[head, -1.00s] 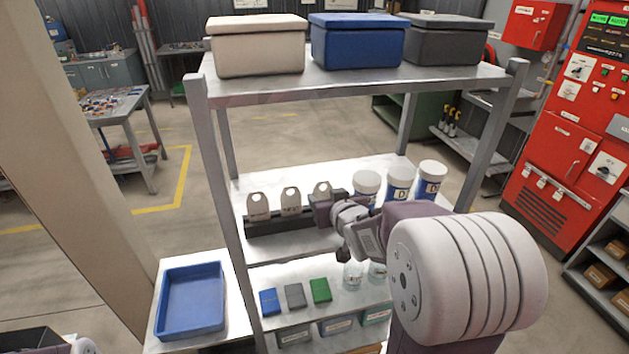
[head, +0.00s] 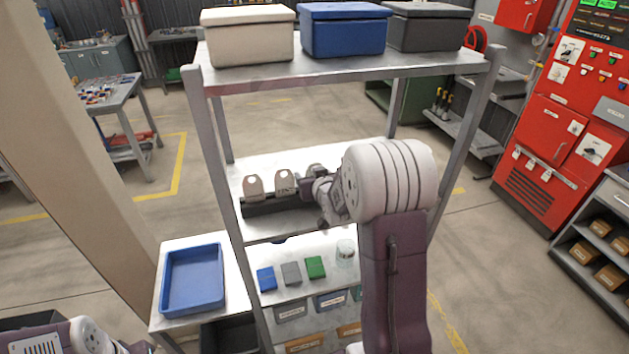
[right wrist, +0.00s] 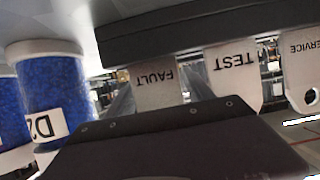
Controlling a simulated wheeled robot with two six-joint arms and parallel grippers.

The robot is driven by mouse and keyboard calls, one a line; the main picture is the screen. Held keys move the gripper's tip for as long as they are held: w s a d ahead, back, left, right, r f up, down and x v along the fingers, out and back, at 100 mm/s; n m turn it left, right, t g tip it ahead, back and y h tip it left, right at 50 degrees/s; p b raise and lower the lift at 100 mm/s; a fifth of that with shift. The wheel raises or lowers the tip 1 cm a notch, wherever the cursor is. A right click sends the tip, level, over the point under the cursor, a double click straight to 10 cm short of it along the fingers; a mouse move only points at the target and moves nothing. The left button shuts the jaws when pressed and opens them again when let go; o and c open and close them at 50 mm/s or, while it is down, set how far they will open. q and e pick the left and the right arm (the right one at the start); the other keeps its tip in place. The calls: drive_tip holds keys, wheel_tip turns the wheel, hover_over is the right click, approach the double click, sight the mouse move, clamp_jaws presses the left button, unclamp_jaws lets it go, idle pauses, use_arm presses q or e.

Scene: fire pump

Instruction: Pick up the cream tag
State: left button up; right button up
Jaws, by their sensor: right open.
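Three pale cream, round-shouldered tags stand upright in a dark rack (head: 262,206) on the middle shelf. The left tag (head: 253,187) and the middle tag (head: 285,182) show in the head view; my right gripper hides the third. The right wrist view appears upside down and shows the FAULT tag (right wrist: 157,88), the TEST tag (right wrist: 236,72) and the SERVICE tag (right wrist: 303,70). My right gripper (head: 308,184) is open at the rack's right end, close to the FAULT tag. Whether the tag is between the fingers cannot be seen. My left gripper is out of view.
Blue jars (right wrist: 48,90) stand beside the rack. Shelf posts (head: 213,150) and the top shelf (head: 340,75) with lidded boxes frame the space. Below lie small blue, grey and green cases (head: 291,272). A blue tray (head: 193,280) stands at left.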

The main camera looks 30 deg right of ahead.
drive_tip(key=shift+w+f, duration=0.1)
drive_tip(key=shift+w, duration=0.05)
drive_tip(key=shift+d, duration=0.1)
drive_tip(key=shift+c, duration=1.2)
drive_tip(key=c, duration=0.9)
